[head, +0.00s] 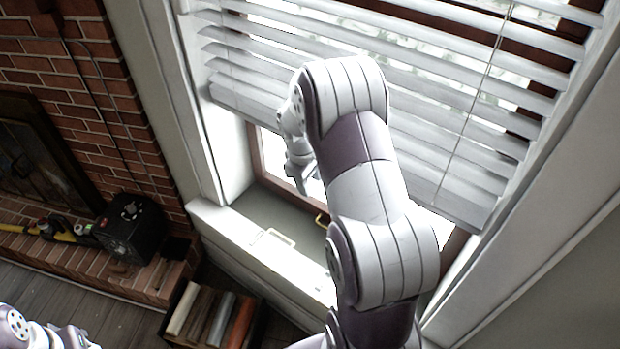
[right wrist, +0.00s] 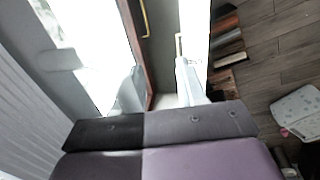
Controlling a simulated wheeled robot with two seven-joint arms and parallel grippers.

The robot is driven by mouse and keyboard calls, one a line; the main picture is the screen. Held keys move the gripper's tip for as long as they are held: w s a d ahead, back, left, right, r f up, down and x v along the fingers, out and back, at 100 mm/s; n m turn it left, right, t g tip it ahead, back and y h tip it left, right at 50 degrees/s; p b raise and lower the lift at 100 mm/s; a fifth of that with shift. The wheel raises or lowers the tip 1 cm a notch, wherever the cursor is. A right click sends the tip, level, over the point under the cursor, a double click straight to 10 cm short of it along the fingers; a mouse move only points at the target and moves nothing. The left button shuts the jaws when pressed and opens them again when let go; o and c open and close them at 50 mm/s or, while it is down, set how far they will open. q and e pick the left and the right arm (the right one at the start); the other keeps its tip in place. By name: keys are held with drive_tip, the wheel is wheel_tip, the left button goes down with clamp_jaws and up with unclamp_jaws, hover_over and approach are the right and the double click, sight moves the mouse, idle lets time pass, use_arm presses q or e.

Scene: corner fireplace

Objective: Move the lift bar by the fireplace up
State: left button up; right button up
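A small brass bar (head: 322,220) sits low on the window, partly hidden behind my right arm. A pale handle-shaped bar (head: 280,237) shows on the sill ledge to its left. I cannot tell for sure which is the lift bar. In the right wrist view the brass bar (right wrist: 143,18) is at the top and the pale bar (right wrist: 179,45) is to its right. My right gripper (head: 302,184) hangs in front of the window, above and left of the brass bar. No contact with either bar shows. Its fingers are too unclear to judge. Only part of my left arm shows, lower left.
White blinds (head: 450,125) cover the upper window, close behind my right arm. A brick fireplace (head: 95,120) is at left, with a black box (head: 132,228) on its hearth. A crate with several books (head: 212,318) stands below the sill.

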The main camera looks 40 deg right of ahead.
wheel_tip(320, 180, up, 13)
drive_tip(key=a+p, duration=0.1)
drive_tip(key=p, duration=1)
drive_tip(key=shift+s+a+f, duration=0.15)
drive_tip(key=shift+s+a, duration=0.05)
drive_tip(key=shift+s, duration=0.1)
drive_tip(key=shift+o, duration=0.3)
drive_tip(key=shift+r+p, duration=0.45)
drive_tip(key=shift+r, duration=0.1)
drive_tip(key=shift+o, duration=0.2)
drive_tip(key=shift+a+f, duration=0.1)
drive_tip(key=shift+s, duration=0.1)
drive_tip(key=shift+o, duration=0.7)
drive_tip(key=shift+a, duration=0.1)
